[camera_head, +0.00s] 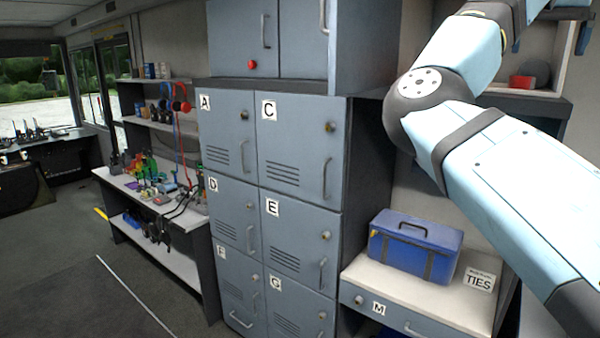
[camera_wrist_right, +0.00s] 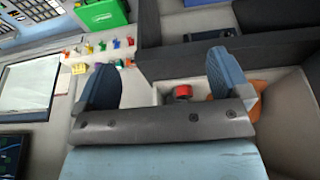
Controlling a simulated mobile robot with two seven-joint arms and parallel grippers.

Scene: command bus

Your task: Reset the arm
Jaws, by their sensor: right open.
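My right arm (camera_head: 520,180) comes in from the lower right of the head view, bends at a dark round joint and rises to the top right. Its far end is partly cut off by the top edge there. In the right wrist view my right gripper (camera_wrist_right: 163,82) has its two blue fingers wide apart, with nothing held between them. A small red object (camera_wrist_right: 182,92) lies beyond the fingers on a pale surface. An orange object (camera_wrist_right: 250,97) is partly hidden behind the right finger. My left arm and gripper are not in view.
Grey lettered lockers (camera_head: 295,190) stand in the middle of the head view. A blue toolbox (camera_head: 415,250) sits on a low counter beside them, below my arm. A shelf bench with small items (camera_head: 130,183) is at left. Open floor (camera_head: 75,300) lies at lower left.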

